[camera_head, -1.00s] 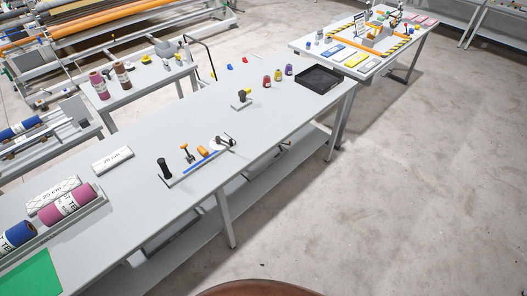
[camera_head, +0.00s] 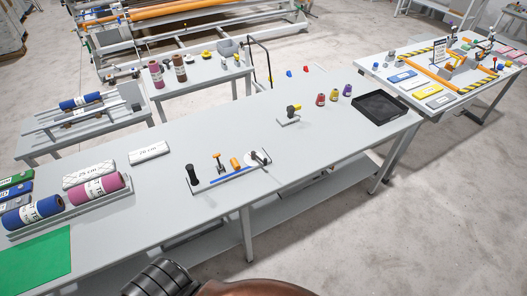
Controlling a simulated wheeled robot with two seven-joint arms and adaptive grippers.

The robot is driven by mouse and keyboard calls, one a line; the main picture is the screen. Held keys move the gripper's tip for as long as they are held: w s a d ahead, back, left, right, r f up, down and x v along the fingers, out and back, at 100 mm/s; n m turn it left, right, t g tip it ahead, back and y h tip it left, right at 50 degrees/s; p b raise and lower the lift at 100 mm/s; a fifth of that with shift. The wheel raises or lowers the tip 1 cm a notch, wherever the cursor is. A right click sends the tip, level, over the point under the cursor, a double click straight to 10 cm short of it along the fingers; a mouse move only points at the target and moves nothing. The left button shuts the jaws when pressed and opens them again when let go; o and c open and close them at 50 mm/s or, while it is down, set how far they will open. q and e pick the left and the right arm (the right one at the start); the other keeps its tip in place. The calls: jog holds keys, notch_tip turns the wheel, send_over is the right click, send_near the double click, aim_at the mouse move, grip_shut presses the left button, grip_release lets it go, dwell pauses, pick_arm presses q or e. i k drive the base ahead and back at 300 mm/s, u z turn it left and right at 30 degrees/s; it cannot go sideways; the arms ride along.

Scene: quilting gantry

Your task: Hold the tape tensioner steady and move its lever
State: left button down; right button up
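What looks like the tape tensioner (camera_head: 226,180) lies on the long grey table, near the front edge at the middle of the view. It is a narrow base plate with a blue strip. An upright black handle (camera_head: 192,176) stands at its left end. An orange-topped lever (camera_head: 217,161) and an orange knob (camera_head: 235,163) stand behind the strip. A pale disc with a dark arm (camera_head: 258,158) sits at its right end. Nothing touches it. Neither gripper shows; only dark and brown parts of my own body show at the bottom edge.
Fabric rolls (camera_head: 96,189), white 25 cm blocks (camera_head: 149,152) and a green mat (camera_head: 35,262) are at left. Table around the tensioner is clear.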

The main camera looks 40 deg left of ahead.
aim_at(253, 156)
jog(key=u, duration=0.35)
jog(key=i, duration=0.75)
jog(key=u, duration=0.6)
